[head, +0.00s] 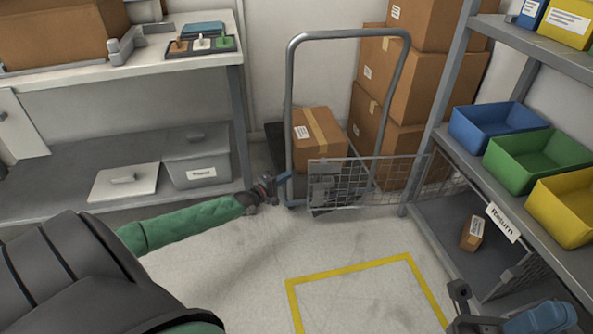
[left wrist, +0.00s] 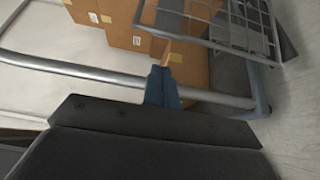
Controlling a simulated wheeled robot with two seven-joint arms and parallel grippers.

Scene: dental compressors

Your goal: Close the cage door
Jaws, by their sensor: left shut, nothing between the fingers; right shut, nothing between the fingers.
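The cage door (head: 385,174) is a wire mesh panel with a grey latch plate at its left end. In the head view it stands open, reaching left from the rack post across the front of the trolley. My left gripper (head: 285,177) is shut and empty, its blue fingertips just left of the door's latch end. In the left wrist view the shut fingertips (left wrist: 161,87) point toward boxes, and the mesh door (left wrist: 238,28) is at upper right. I cannot tell whether they touch it. My right gripper (head: 540,317) is shut at the bottom right, partly cut off, away from the door.
A trolley with a tubular handle (head: 291,105) and a carton (head: 319,139) stands behind the door. Stacked boxes (head: 385,125) are behind it. The right rack holds blue, green and yellow bins (head: 538,160). A small box (head: 472,233) lies on its lower shelf. Yellow-marked floor (head: 350,295) is clear.

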